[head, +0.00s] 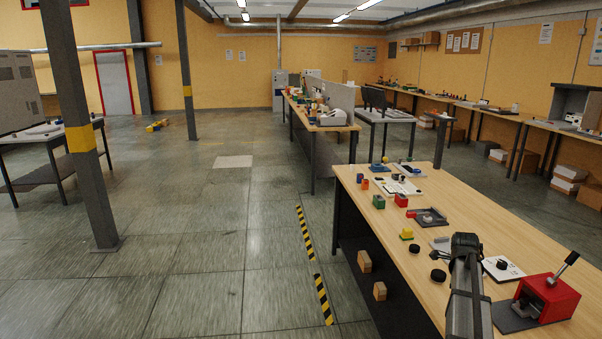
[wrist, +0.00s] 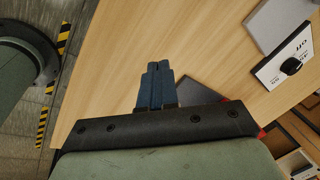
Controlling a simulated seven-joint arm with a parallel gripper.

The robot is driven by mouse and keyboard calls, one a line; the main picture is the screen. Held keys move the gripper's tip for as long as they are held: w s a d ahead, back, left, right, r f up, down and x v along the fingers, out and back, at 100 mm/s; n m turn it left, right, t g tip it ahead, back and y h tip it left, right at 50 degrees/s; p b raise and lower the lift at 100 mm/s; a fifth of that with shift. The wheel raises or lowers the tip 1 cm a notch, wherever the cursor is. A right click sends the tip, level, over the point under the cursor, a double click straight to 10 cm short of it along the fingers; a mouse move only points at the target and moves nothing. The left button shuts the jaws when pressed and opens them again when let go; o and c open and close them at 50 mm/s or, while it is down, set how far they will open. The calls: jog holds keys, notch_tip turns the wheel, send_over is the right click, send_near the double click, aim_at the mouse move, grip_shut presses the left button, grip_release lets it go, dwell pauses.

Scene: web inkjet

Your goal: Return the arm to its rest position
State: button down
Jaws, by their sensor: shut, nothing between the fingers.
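My gripper (wrist: 157,70) shows in the wrist view with its two blue-grey fingers shut together and nothing between them. It is over the bare light wood of the workbench (wrist: 120,60). In the head view my arm (head: 465,290) reaches up from the bottom edge over the near part of the bench (head: 540,235). The fingertips cannot be made out there.
A red device with a lever (head: 548,297) stands right of my arm. A white plate with a black knob (head: 502,267) lies beside it. Striped floor tape (head: 323,300) runs left of the bench.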

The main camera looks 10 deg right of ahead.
jog(key=w+a+f+n+t+y, duration=0.3)
jog(key=a, duration=0.4)
jog(key=w+a+f+n+t+y, duration=0.2)
jog(key=w+a+n+y, duration=0.1)
jog(key=a, duration=0.4)
jog(key=s+a+f+n+g, duration=0.2)
jog(key=s+a+f+n, duration=0.1)
jog(key=s+a+f, duration=0.4)
jog(key=s+a+f+n+g, duration=0.2)
jog(key=s+a+f+n, duration=0.15)
jog(key=a+f, duration=0.45)
jog(key=s+a+f+n+g, duration=0.2)
jog(key=s+a+f, duration=0.25)
jog(key=f, duration=0.55)
jog(key=s+a+f+n+g+h, duration=0.1)
jog(key=s+a+f+n+g, duration=0.1)
jog(key=s, duration=0.9)
jog(key=s+a+f+n+g+h, duration=0.1)
jog(key=s+a+f+n, duration=0.3)
jog(key=s, duration=0.7)
jog(key=s+a+f+n+g+h, duration=0.1)
jog(key=s+a+f+n+g, duration=0.2)
jog(key=s+f+n, duration=0.3)
jog(key=s+f+g, duration=0.1)
jog(key=s, duration=0.4)
